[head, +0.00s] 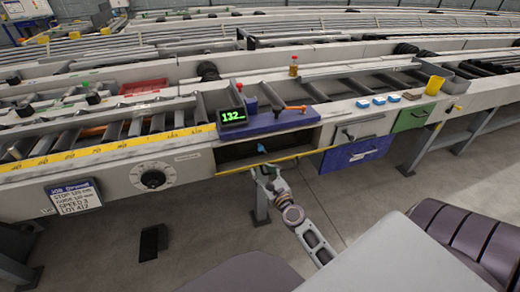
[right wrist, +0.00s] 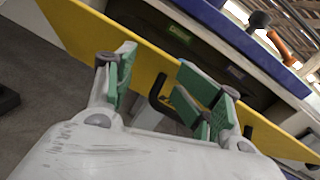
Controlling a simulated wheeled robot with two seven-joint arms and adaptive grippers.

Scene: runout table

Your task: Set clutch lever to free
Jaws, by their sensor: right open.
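No label shows which is the clutch lever. My right gripper (head: 266,172) is open, below the block, at a yellow-edged front panel (head: 290,157). In the right wrist view a black handle (right wrist: 158,88) shows between its green-padded fingers; contact is unclear. My left gripper is out of view.
A dark open compartment (head: 228,152) lies behind the yellow edge. Blue (head: 356,153) and green (head: 412,118) drawer fronts are to the right.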

